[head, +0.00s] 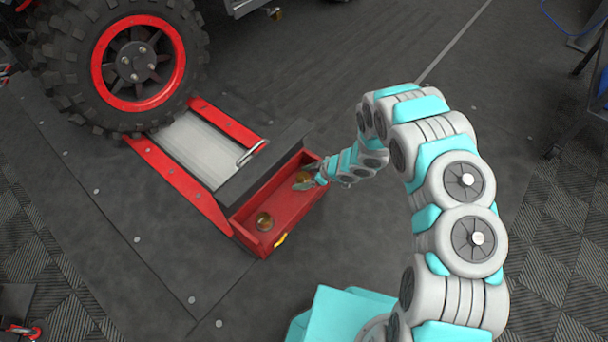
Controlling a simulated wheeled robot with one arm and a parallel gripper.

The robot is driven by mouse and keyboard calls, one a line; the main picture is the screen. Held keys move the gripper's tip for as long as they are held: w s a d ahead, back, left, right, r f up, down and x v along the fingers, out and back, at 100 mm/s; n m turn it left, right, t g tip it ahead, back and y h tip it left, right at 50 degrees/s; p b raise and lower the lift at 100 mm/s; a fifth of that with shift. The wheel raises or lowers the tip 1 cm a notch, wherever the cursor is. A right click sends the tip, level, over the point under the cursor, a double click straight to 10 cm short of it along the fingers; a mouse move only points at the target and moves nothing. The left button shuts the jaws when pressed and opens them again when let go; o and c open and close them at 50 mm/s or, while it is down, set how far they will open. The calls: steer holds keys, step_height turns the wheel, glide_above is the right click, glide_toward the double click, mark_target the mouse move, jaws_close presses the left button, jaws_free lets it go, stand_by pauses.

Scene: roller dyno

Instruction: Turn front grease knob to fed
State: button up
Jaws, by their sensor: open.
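An open red box (281,211) at the end of the roller unit holds two round brass-coloured knobs. One knob (264,221) is in the nearer left part of the box, clear of my arm. The other knob (303,177) is at the far right end. My gripper (305,178) is open at this far knob, with its fingers on either side of it in the picture. I cannot tell whether the fingers touch it. The fingers partly hide this knob, and any markings are too small to read.
A dark raised lid (264,163) stands along the box's roller side, close to my gripper. A yellow latch (281,240) is on the box's near wall. A large tyre (130,62) rests on the red-framed roller (200,148).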

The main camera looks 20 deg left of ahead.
steer(key=c, duration=1.4)
steer(key=shift+o, duration=0.2)
steer(key=shift+m, duration=0.3)
steer(key=m+t+b, duration=0.2)
steer(key=m, duration=0.1)
steer(key=shift+s+f+t+h, duration=0.15)
steer(key=shift+t+h, duration=0.25)
steer(key=m+t+h+b, duration=0.1)
steer(key=m, duration=0.2)
steer(key=shift+a+t, duration=0.1)
steer(key=shift+t, duration=0.3)
steer(key=m+t+h+b, duration=0.1)
steer(key=m+h, duration=0.1)
steer(key=m, duration=0.1)
steer(key=shift+t+b, duration=0.3)
steer(key=shift+t, duration=0.1)
steer(key=shift+m+t+h, duration=0.4)
steer(key=shift+m+h, duration=0.4)
steer(key=shift+m, duration=0.4)
